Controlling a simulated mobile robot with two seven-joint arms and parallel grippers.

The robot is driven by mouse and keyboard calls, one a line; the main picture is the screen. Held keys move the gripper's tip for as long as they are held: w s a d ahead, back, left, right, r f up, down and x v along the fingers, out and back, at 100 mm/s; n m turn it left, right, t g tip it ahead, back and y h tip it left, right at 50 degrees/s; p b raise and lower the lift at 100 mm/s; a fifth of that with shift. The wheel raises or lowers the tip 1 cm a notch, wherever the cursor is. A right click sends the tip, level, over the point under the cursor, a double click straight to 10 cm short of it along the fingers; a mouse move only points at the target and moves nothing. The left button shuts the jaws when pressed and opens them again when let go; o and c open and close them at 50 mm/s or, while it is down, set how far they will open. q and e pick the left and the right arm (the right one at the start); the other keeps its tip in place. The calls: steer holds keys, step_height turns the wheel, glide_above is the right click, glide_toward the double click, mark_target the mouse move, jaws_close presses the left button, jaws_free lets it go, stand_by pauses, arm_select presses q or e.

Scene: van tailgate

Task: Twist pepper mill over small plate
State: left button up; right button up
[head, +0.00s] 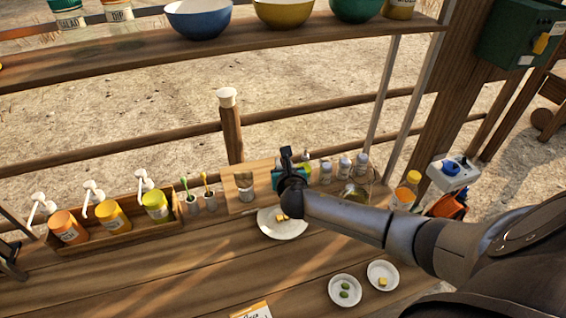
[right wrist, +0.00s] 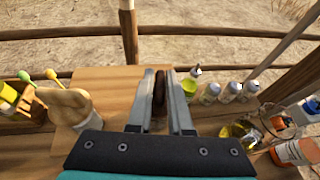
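My right gripper (head: 287,158) is over the back of the wooden counter, just behind the white plate (head: 270,229). In the right wrist view its two fingers (right wrist: 160,90) stand close together around a dark brown upright piece (right wrist: 159,88), which looks like the pepper mill. Its lower part is hidden by the gripper. The plate holds a small yellow-brown piece (head: 281,217), and my right arm covers its right edge. A dark part at the far left edge looks like my left gripper (head: 12,262); its fingers are unclear.
A wooden board (head: 238,203) and several small shakers (head: 343,166) stand near the right gripper. Pump bottles (head: 112,216) sit in a crate at left. Two small dishes (head: 345,301) (head: 371,284) lie at front right. A bowl shelf (head: 130,58) spans above.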

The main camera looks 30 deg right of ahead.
jaws_close()
steer(key=shift+m, duration=0.3)
steer(key=m+g+h, duration=0.2)
steer(key=m+h, duration=0.1)
steer(key=h, duration=0.1)
steer(key=shift+a+m+g, duration=0.1)
steer(key=shift+m+g, duration=0.2)
steer(key=m+g+h+b, duration=0.1)
steer(key=m+g+h, duration=0.1)
steer(key=shift+m, duration=0.3)
steer(key=m+g+h+b, duration=0.1)
steer(key=m+g+b, duration=0.1)
steer(key=g, duration=0.1)
steer(key=shift+f+m, duration=0.15)
steer(key=shift+m, duration=0.15)
steer(key=shift+m+g+h+b, duration=0.5)
steer(key=shift+m+g+b, duration=0.7)
steer(key=shift+g+b, duration=0.3)
